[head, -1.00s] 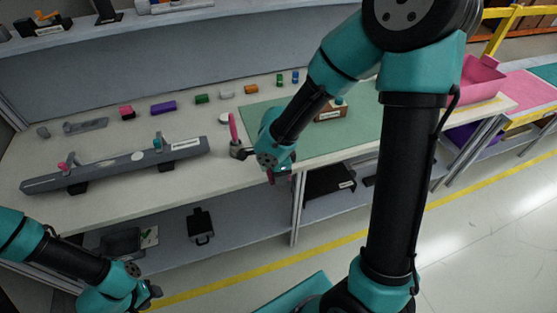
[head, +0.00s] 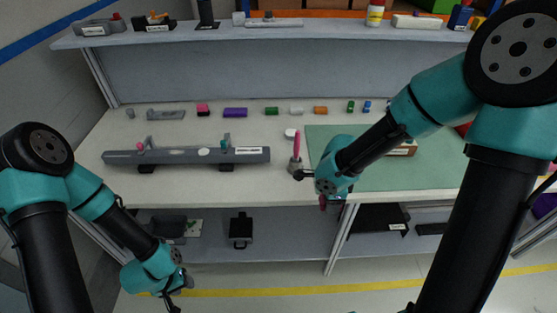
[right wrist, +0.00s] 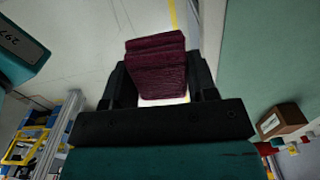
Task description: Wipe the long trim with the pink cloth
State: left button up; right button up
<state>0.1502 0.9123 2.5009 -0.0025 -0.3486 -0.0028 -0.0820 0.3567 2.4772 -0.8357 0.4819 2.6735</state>
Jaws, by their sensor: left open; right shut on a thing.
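The long trim (head: 187,156) is a grey bar on dark supports on the left of the bench in the head view. Pale spots show on its face, and a pink piece and a teal piece sit on it. My right gripper (head: 323,200) is at the bench's front edge, right of the trim and apart from it. In the right wrist view it is shut on a folded dark pink cloth (right wrist: 156,68). In the head view the cloth is mostly hidden by the gripper. My left gripper (head: 178,284) is open and empty, low in front of the bench.
A grey cup-like holder (head: 295,166) with a pink item stands between the trim and my right gripper. A green mat (head: 370,174) covers the right of the bench. Several small coloured blocks (head: 235,112) line the back. Bench space in front of the trim is clear.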

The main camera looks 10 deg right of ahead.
jog(key=w+a+n, duration=0.2)
jog(key=w+n, duration=0.1)
jog(key=w+a+r+n, duration=0.1)
jog(key=w+a+n, duration=0.1)
jog(key=w+a, duration=0.1)
jog(key=w+a+n, duration=0.2)
jog(key=w+n, duration=0.1)
jog(key=w, duration=0.1)
jog(key=shift+w+a+r+n, duration=0.3)
jog(key=shift+a+r, duration=0.1)
jog(key=w+a+r+n, duration=0.1)
jog(key=w+a+n, duration=0.5)
jog(key=a, duration=0.5)
jog(key=n, duration=0.2)
jog(key=shift+w+r+n, duration=0.25)
jog(key=shift+r+n, duration=0.15)
